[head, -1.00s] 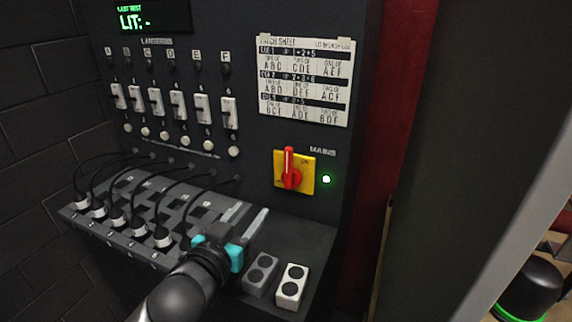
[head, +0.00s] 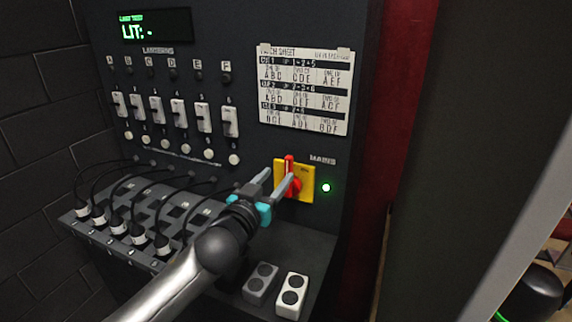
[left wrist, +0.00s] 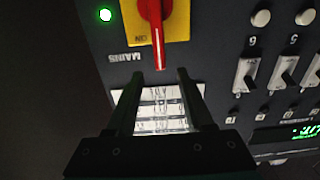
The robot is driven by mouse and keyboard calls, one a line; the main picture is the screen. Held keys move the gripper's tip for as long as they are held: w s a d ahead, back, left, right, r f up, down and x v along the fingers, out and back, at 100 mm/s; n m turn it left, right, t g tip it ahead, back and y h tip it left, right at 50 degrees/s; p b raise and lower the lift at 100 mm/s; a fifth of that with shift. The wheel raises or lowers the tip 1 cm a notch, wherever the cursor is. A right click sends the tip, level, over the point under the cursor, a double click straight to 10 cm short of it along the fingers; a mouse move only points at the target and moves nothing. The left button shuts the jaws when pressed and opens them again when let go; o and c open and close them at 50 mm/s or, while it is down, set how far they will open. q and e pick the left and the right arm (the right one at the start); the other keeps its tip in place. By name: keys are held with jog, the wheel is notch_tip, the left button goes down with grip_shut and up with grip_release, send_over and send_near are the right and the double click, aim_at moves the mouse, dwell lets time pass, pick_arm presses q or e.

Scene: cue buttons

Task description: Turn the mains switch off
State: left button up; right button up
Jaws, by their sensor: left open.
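The mains switch has a red handle (head: 289,163) on a yellow plate (head: 307,184), right of centre on the dark panel. The handle stands upright. A small lamp (head: 326,188) beside it glows green. My left gripper (head: 278,180) is open and empty in front of the switch, its fingers pointing at the panel and partly covering the plate. The left wrist view is upside down there: the red handle (left wrist: 157,35) ends close to the gap between the open fingertips (left wrist: 159,74). I cannot tell whether they touch it. My right gripper is not in view.
A patch sheet (head: 305,88) hangs above the switch. Several white toggle switches (head: 178,112) and a green-lit display (head: 155,26) are to the left. A ledge below carries plugged cables and two small boxes, one grey (head: 261,283) and one white (head: 291,296).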

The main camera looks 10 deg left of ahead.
aim_at(287, 164)
pick_arm(q)
jog(key=shift+w+d, duration=0.2)
jog(key=shift+w, duration=0.85)
jog(key=shift+w+d, duration=0.25)
jog(key=shift+w, duration=0.75)
jog(key=shift+w+d, duration=0.2)
jog(key=shift+w, duration=0.85)
grip_shut()
